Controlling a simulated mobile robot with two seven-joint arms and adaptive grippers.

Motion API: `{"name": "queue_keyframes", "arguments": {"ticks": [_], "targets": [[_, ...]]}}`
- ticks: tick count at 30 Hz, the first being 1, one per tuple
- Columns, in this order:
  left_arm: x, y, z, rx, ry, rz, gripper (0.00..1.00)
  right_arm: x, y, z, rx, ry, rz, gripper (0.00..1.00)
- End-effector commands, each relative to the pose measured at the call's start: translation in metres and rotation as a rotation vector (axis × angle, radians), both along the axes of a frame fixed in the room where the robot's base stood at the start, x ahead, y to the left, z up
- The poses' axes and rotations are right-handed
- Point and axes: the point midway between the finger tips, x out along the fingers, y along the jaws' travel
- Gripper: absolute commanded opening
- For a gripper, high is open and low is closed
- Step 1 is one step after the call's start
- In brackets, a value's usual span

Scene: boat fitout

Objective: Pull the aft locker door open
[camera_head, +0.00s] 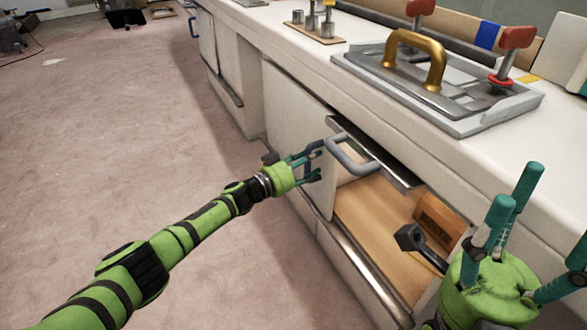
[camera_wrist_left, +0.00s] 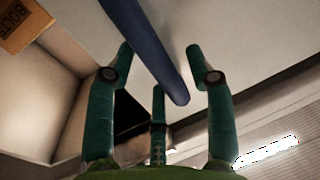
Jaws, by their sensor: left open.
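A pale locker door (camera_head: 292,112) is on the front of the white cabinet, left of an open compartment. Its blue handle (camera_head: 314,146) is partly hidden by my left gripper in the head view. My left gripper (camera_head: 314,168) is open at this handle. In the left wrist view, the blue handle (camera_wrist_left: 152,48) runs between the spread teal fingers of my left gripper (camera_wrist_left: 165,62); I cannot tell if they touch it. My right gripper (camera_head: 530,215) is at the lower right, fingers upward and spread apart, with nothing visible between them.
The open compartment (camera_head: 372,212) holds a box marked BOLTS (camera_head: 436,220). A grey handle (camera_head: 352,156) juts out above the opening. A hatch with a brass handle (camera_head: 416,58) lies on the counter.

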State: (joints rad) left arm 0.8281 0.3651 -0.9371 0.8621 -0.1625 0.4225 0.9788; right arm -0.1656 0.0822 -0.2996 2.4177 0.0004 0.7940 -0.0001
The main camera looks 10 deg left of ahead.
Motion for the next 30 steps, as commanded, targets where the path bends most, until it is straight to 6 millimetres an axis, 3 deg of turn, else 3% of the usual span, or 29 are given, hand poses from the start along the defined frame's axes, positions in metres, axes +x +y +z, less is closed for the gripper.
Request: {"name": "queue_keyframes", "arguments": {"ticks": [18,30], "targets": [[-0.076,0.066,-0.001,0.001,0.003,0.001,0.53,0.0,0.0,0.0,-0.001,0.0,0.0,0.6],[-0.088,0.076,0.0,0.001,0.001,0.001,0.53,0.0,0.0,0.0,-0.001,0.0,0.0,0.6]]}}
